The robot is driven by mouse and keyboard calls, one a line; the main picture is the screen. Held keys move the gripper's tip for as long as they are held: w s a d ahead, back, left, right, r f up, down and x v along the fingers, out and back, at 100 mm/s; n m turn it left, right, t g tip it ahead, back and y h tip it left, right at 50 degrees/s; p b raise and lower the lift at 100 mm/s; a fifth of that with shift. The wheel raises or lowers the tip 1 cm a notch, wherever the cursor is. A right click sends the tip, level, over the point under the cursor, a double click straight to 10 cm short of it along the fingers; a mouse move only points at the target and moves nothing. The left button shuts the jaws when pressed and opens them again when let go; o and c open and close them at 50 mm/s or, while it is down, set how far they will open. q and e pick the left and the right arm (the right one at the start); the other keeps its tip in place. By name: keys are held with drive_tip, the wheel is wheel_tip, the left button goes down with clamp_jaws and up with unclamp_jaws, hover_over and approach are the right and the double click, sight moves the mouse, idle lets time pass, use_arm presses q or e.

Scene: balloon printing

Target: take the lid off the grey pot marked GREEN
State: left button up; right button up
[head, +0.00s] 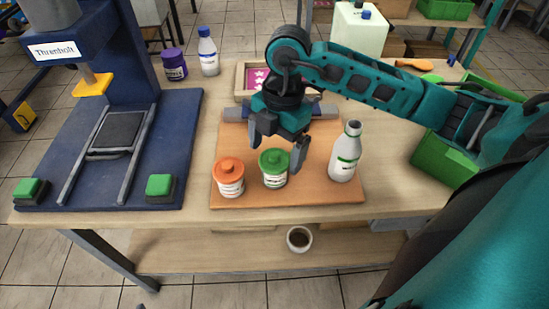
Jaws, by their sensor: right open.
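The pot with the green lid (273,159) stands upright on the orange-brown board. Its pale body (275,181) carries a dark label too small to read. The lid sits on the pot and has a small knob on top. My right gripper (277,154) is open and points down just above and behind this lid, with one finger to each side of it. I cannot tell whether a finger touches the lid. My left gripper is not in view.
An orange-lidded pot (229,178) stands close on the left. A white bottle with a green band (345,153) stands on the right of the board (318,190). A blue press (170,120) fills the table's left side. A green crate (440,160) is at right.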

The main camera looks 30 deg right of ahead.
drive_tip(key=shift+f, duration=0.3)
drive_tip(key=shift+c, duration=0.4)
drive_tip(key=c, duration=0.9)
drive_tip(key=shift+r, duration=0.1)
